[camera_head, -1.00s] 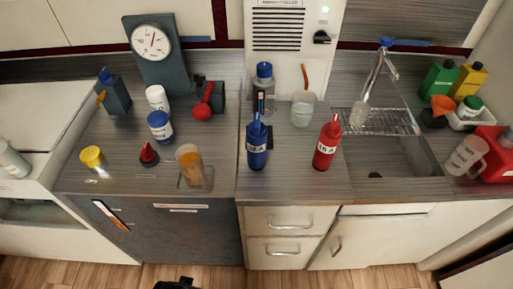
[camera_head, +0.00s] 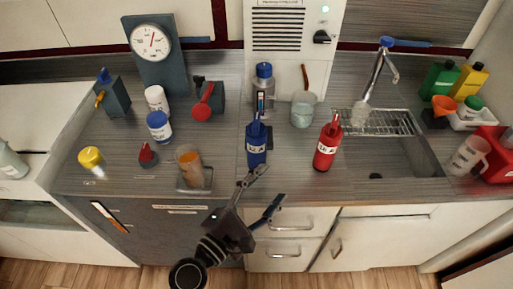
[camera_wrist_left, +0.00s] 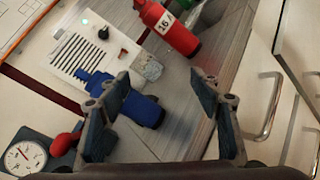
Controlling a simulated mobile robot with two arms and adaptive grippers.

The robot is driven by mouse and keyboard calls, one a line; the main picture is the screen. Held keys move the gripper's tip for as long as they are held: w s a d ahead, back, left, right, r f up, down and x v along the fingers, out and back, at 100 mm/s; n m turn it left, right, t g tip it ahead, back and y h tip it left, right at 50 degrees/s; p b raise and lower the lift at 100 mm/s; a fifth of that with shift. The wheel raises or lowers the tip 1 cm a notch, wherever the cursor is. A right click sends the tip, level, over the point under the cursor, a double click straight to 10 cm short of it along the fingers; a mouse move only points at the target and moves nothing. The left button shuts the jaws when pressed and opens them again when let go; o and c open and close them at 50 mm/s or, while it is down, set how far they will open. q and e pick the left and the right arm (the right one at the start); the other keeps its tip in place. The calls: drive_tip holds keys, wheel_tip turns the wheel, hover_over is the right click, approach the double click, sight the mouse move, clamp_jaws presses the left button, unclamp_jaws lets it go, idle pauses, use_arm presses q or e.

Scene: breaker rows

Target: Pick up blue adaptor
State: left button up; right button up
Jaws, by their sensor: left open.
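The blue adaptor (camera_head: 256,146) stands upright on the counter near its front edge, with a white label on its side. In the left wrist view the blue adaptor (camera_wrist_left: 143,108) lies just beyond the fingers, partly hidden by the left-hand one. My left gripper (camera_head: 264,188) is open and empty, in front of the counter edge and just below the adaptor in the head view. Its two fingers also show in the left wrist view (camera_wrist_left: 165,115), spread wide apart. My right gripper is not in view.
A red adaptor (camera_head: 327,146) stands to the right of the blue one. A blue-capped bottle (camera_head: 263,88) and a glass jar (camera_head: 303,109) are behind. A beaker with orange content (camera_head: 190,168) stands left. Drawer handles (camera_head: 291,226) stick out below the counter.

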sight(253, 160)
use_arm(q)
drive_tip(key=w+a+n+t+y, duration=0.1)
drive_tip(key=n, duration=0.3)
drive_tip(key=w+a+f+n+t+y, duration=0.1)
drive_tip(key=w+n+y, duration=0.1)
drive_tip(key=n, duration=0.2)
drive_tip(key=w+a+n+t+y, duration=0.1)
drive_tip(key=a+n, duration=0.1)
drive_tip(key=n, duration=0.3)
drive_tip(key=shift+w+f+y, duration=0.15)
drive_tip(key=shift+f+y, duration=0.2)
drive_tip(key=shift+y, duration=0.05)
drive_tip(key=shift+w+a+f+n, duration=0.15)
drive_tip(key=shift+w+n, duration=0.05)
drive_tip(key=shift+n, duration=0.2)
drive_tip(key=x, duration=0.2)
drive_tip(key=p+x, duration=0.1)
drive_tip(key=x, duration=0.1)
drive_tip(key=a+p+x, duration=0.1)
drive_tip(key=x, duration=0.1)
drive_tip(key=shift+w+d, duration=0.15)
drive_tip(key=shift+w, duration=0.3)
drive_tip(key=shift+w+d, duration=0.2)
drive_tip(key=shift+w, duration=0.3)
drive_tip(key=shift+c, duration=0.5)
clamp_jaws()
